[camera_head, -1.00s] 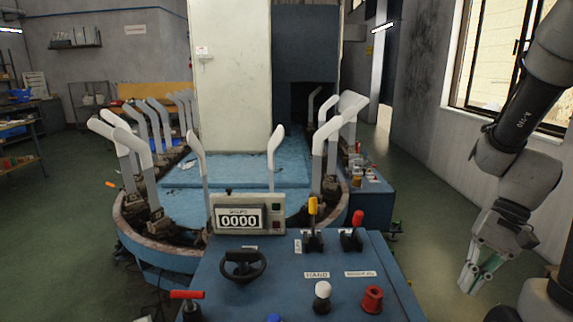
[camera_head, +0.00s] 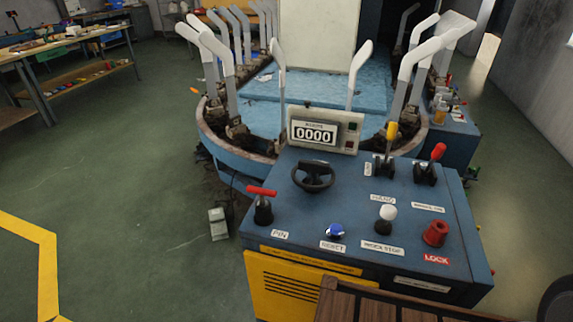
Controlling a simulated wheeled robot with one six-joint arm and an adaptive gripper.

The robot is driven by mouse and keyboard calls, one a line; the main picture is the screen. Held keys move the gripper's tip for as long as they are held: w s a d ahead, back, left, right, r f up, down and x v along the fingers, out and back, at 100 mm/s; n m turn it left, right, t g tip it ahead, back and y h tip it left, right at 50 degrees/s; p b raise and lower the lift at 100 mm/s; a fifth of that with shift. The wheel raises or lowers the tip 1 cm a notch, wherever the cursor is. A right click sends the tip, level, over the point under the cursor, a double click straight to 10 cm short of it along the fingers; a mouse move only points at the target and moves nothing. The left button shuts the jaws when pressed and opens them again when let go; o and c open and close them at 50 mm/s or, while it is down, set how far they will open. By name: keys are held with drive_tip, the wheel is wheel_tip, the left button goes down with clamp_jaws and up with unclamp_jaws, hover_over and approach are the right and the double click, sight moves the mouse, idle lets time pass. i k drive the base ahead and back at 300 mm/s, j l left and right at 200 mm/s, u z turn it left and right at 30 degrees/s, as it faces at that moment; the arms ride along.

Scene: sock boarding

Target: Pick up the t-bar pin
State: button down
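The t-bar pin (camera_head: 262,203) has a red crossbar on a dark stem. It stands upright at the left front corner of the blue control panel (camera_head: 350,222), just behind a label reading PIN (camera_head: 280,234). Nothing is touching it. My gripper is outside the picture.
The panel also carries a black handwheel (camera_head: 314,177), a blue button (camera_head: 336,231), a white knob (camera_head: 387,214), a red knob (camera_head: 435,234), a yellow lever (camera_head: 390,138) and a red lever (camera_head: 433,158). A wooden slatted surface (camera_head: 375,308) lies in front. Green floor (camera_head: 130,190) at left is open.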

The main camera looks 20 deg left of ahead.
sight(263, 203)
drive_tip(key=k+j+u, duration=0.1)
drive_tip(key=j+u, duration=1.05)
